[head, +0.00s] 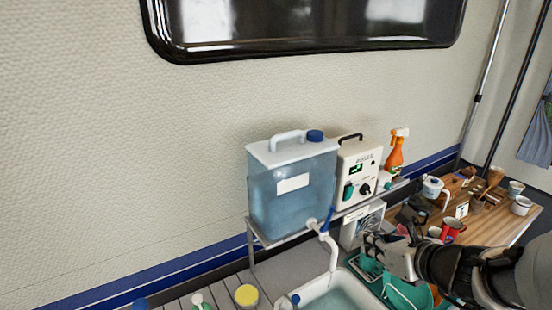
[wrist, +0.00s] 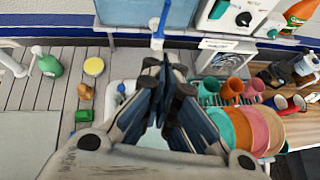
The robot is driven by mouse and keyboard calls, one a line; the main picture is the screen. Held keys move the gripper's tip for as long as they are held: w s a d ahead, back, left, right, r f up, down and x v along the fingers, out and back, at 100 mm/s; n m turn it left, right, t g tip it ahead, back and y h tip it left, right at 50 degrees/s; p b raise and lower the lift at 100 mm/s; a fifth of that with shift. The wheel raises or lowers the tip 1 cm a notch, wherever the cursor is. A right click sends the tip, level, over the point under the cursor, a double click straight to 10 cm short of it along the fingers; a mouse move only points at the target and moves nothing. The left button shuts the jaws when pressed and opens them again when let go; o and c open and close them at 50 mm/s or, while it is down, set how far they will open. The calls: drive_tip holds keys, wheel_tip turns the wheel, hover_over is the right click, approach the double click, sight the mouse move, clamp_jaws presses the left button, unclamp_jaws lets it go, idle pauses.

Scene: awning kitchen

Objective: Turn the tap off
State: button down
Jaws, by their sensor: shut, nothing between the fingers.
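The tap (head: 313,225) sits low on the front of a blue water container (head: 290,190) with a white top. Its blue lever (head: 327,219) stands up, and its white spout (head: 330,250) curves down over a white sink (head: 316,290). In the wrist view the blue lever (wrist: 160,20) shows just beyond my fingertips, and the spout is largely hidden behind my fingers. My gripper (head: 370,240) is shut and empty, to the right of the spout in the head view. In the wrist view my gripper (wrist: 165,65) points toward the tap, apparently apart from the lever. I cannot tell whether water flows.
A white box with dials (head: 358,172) and an orange spray bottle (head: 396,152) stand on the shelf right of the container. A rack of plates and cups (wrist: 245,120) is right of my gripper. A green bottle (wrist: 50,65) and yellow-topped jar (wrist: 94,66) are left.

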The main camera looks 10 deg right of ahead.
drive_tip(key=b, duration=0.3)
approach(329, 220)
wheel_tip(329, 220, down, 4)
drive_tip(key=shift+w+a+r+p, duration=0.1)
drive_tip(key=shift+w+r, duration=0.15)
drive_tip(key=shift+w, duration=0.4)
drive_tip(key=shift+w+a+r+p, duration=0.15)
drive_tip(key=shift+w+r, duration=0.1)
drive_tip(key=shift+w, duration=0.35)
drive_tip(key=shift+w+a+r+p, duration=0.1)
drive_tip(key=shift+w+r, duration=0.2)
drive_tip(key=shift+w, duration=0.35)
